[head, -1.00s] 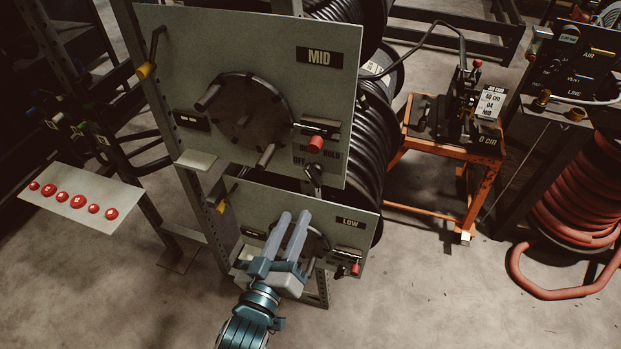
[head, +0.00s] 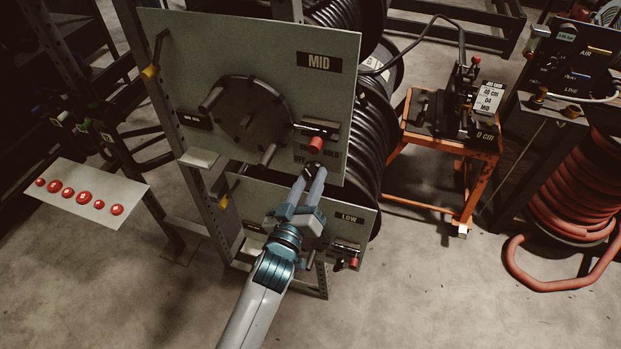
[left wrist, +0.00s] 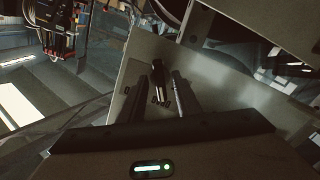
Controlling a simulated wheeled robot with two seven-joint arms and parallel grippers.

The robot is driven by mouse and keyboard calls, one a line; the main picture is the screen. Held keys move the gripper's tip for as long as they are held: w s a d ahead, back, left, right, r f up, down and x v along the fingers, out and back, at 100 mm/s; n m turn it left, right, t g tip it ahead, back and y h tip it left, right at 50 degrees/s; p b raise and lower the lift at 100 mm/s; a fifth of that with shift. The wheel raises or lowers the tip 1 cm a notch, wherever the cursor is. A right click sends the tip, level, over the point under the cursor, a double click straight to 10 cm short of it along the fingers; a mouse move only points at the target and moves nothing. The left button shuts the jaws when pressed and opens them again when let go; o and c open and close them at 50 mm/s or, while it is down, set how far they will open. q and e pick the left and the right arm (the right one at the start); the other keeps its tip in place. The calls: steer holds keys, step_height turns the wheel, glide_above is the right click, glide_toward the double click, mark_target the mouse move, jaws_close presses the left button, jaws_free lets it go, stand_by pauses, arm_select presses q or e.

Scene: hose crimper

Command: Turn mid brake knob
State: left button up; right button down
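The grey MID panel (head: 270,50) stands at the centre of the head view, with a dark round hub on it. The mid brake knob (head: 312,169), a small black lever knob, is at its lower right, by the OFF and HOLD lettering. My left gripper (head: 308,178) has its two fingers up at this knob, one on each side. In the left wrist view the black knob (left wrist: 158,80) shows between the two fingers (left wrist: 156,88), with gaps visible on both sides. The fingers look open and not closed on it. My right gripper is in neither view.
The LOW panel (head: 347,232) is just below, close to my left wrist. A red-tipped lever (head: 316,144) is just above the knob. A black hose reel (head: 372,140) is behind the panels. An orange-framed stand (head: 437,148) is to the right. Floor in front is clear.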

arm_select(q)
steer(key=shift+c, duration=0.5)
jaws_close()
steer(key=shift+m, duration=0.4)
steer(key=shift+m+p, duration=0.5)
steer(key=shift+m, duration=0.4)
steer(key=m+p, duration=0.1)
steer(key=m, duration=0.2)
steer(key=shift+m, duration=0.3)
steer(key=m+p, duration=0.1)
steer(key=m, duration=0.4)
steer(key=shift+m, duration=0.4)
